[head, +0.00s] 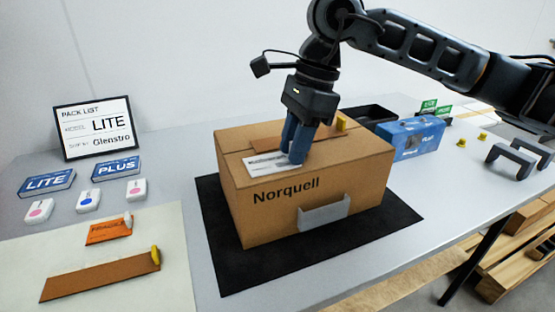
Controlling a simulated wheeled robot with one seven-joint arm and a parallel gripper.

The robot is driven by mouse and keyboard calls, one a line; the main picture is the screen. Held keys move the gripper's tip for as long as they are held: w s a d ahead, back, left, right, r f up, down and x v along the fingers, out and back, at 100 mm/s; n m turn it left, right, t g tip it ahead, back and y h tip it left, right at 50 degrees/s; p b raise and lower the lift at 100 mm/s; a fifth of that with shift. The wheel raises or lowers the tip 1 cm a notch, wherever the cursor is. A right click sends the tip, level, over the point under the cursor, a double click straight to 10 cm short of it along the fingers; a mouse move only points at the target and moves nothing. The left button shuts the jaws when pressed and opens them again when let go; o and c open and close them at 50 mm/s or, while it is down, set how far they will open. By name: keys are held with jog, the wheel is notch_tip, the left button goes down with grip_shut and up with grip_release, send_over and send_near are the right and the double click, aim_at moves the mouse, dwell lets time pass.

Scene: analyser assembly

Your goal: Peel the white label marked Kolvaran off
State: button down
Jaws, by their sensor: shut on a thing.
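The white label (262,165) lies on the top of a closed brown cardboard box (345,175). Its dark lettering is partly hidden by my gripper and too small to read in full. My gripper (297,158) points down with blue fingers at the right end of the label. It is shut on the label's edge, and the label still lies along the box top. The box front reads Norquell and has a grey handle-like piece (324,211).
The box stands on a black mat (228,270). A brown strip with a yellow tab (341,123) is on the box top behind my gripper.

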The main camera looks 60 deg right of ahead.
jog(key=shift+w, duration=0.1)
dwell(1.1)
jog(key=shift+r, duration=0.4)
jog(key=shift+r, duration=0.15)
jog(key=shift+r+p, duration=0.25)
jog(key=shift+p, duration=0.05)
jog(key=shift+r+p, duration=0.9)
jog(key=shift+r, duration=2.3)
notch_tip(320, 180, up, 6)
jog(key=p, duration=0.1)
